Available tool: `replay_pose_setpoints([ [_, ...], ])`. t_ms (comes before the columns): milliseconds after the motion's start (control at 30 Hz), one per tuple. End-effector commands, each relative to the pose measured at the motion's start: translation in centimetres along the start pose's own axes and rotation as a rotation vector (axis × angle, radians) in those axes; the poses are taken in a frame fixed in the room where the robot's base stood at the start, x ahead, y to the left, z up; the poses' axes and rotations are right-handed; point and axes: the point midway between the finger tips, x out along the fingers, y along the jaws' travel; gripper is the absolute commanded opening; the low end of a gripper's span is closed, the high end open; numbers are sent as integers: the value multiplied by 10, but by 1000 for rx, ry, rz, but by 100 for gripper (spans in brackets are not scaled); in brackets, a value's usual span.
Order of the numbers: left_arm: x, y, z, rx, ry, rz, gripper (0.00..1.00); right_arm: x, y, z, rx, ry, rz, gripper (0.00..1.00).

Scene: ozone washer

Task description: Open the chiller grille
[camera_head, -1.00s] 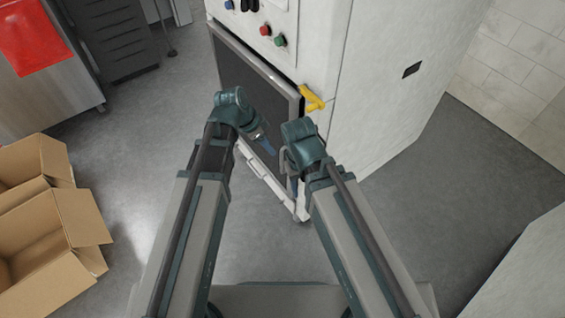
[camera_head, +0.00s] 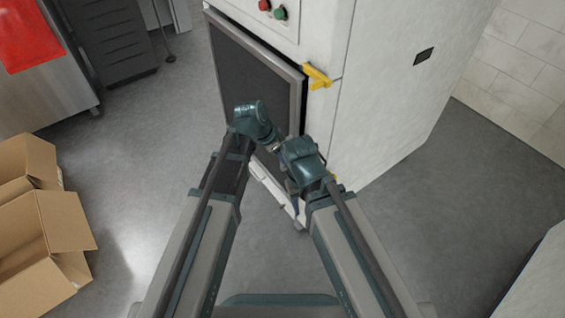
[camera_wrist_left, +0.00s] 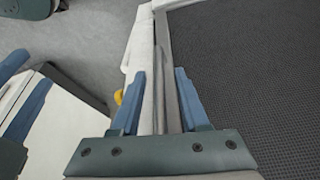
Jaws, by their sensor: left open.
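The chiller grille (camera_head: 252,72) is a dark mesh panel in a grey frame on the front of a white machine, left of centre in the head view. The mesh also fills the right of the left wrist view (camera_wrist_left: 250,70). My left gripper (camera_wrist_left: 162,85) is open, with its two blue fingers on either side of the grille's frame edge. I cannot tell whether they touch it. In the head view my left gripper is mostly hidden behind my right wrist. My right gripper (camera_head: 294,203) points down near the grille's lower right corner; its jaws are unclear.
The white machine (camera_head: 385,90) blocks the right rear. Open cardboard boxes (camera_head: 45,240) stand at left, and a steel cabinet (camera_head: 40,90) behind them. Grey floor is clear between the boxes and machine.

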Motion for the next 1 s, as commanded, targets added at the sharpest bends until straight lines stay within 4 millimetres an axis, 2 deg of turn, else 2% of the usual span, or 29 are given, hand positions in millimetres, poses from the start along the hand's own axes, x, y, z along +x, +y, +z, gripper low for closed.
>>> replay_pose_setpoints([
  [267,1,0,0,0,0,0,45,1,0,0,0,0,1,50],
  [500,1,0,0,0,0,0,2,1,0,0,0,0,1,50],
  [533,1,0,0,0,0,0,0,1,0,0,0,0,1,50],
  [1000,1,0,0,1,0,0,0,1,0,0,0,0,1,50],
])
